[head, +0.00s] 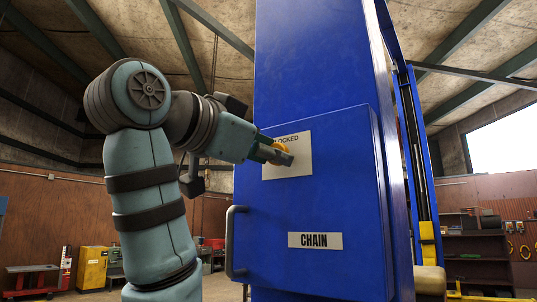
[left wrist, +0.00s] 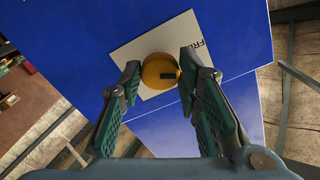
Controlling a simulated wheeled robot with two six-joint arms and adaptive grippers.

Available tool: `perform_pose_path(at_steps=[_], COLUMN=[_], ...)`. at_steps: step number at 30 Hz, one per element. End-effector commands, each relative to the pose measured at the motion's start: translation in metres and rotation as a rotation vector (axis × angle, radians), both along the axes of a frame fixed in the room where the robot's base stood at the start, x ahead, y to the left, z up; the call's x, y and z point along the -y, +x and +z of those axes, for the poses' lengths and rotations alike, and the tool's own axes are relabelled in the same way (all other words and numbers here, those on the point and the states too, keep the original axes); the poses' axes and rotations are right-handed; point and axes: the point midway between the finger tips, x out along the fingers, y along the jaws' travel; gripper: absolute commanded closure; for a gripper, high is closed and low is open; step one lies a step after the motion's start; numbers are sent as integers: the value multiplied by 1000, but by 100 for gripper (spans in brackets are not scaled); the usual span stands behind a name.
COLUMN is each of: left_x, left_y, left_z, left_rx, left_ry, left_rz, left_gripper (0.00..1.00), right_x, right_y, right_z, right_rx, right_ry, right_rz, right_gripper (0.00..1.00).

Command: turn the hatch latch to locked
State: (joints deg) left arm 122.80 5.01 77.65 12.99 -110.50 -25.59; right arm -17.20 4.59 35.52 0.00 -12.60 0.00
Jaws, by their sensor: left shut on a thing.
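The hatch latch is a yellow round knob (head: 279,147) on a pale label plate (head: 300,163) on the blue hatch (head: 310,195). My left gripper (head: 283,156) is shut on the knob, with one finger on each side in the left wrist view (left wrist: 160,66). My right gripper is not in view.
A grey bar handle (head: 232,243) stands out at the hatch's left edge. A "CHAIN" label (head: 315,240) is below the latch. The tall blue column (head: 315,60) rises behind. A yellow cabinet (head: 92,268) and shelves (head: 475,245) stand far off.

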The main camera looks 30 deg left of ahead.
Motion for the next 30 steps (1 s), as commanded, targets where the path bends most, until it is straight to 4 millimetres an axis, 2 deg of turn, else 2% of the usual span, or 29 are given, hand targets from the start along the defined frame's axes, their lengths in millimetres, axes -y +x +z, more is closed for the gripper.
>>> perform_pose_path(at_steps=[30], left_x=[-1], left_y=[0], left_z=[3], left_rx=[132], left_ry=[914], left_rz=[2], left_gripper=[97], right_x=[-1], right_y=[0], right_z=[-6], right_rx=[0], right_ry=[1], right_rz=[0], right_gripper=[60])
